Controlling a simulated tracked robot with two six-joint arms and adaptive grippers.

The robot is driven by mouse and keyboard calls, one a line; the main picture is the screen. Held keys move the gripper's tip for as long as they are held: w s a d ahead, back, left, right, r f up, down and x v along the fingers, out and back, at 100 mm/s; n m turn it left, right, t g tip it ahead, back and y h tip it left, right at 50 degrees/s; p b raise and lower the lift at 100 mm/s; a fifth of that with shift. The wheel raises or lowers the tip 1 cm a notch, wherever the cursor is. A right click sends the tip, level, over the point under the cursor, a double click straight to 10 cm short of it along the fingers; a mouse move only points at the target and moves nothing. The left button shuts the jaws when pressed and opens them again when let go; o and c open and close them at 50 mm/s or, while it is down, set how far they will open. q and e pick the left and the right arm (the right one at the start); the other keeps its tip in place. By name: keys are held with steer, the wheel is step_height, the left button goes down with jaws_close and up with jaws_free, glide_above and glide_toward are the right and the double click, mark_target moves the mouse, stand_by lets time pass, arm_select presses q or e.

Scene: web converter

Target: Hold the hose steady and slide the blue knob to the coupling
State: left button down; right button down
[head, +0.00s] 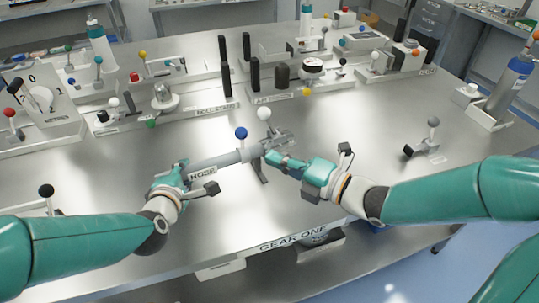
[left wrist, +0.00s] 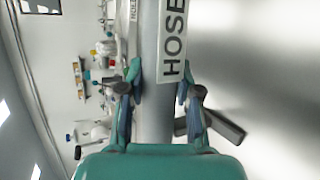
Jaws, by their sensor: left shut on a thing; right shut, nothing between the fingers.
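The grey hose (head: 213,163), labelled HOSE, lies across the middle of the table and points up to the right. The blue knob (head: 241,133) stands on a short stem on the sleeve near its right end. The coupling (head: 277,143) is a metal fitting at that end, with a white ball knob (head: 264,114) above it. My left gripper (head: 184,172) is shut on the hose at its left part; the left wrist view shows its fingers on both sides of the hose (left wrist: 158,105). My right gripper (head: 272,157) is shut and empty, just below the coupling. Whether it touches is unclear.
A dark support leg (head: 260,172) stands under the coupling end. Rows of fixtures with coloured knobs line the back, including a tray labelled BELL STAND (head: 214,108). The steel table (head: 350,130) is bare between.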

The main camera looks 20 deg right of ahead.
arm_select(q)
steer(key=shift+s+f, duration=0.15)
steer(key=shift+f, duration=0.25)
stand_by(0.6)
steer(key=c, duration=1)
jaws_free()
steer(key=shift+o, duration=1.4)
steer(key=shift+r, duration=0.2)
steer(key=shift+r, duration=0.1)
steer(key=v, duration=1.1)
steer(key=shift+s, duration=0.35)
steer(key=shift+a+r, duration=0.15)
steer(key=shift+a, duration=0.05)
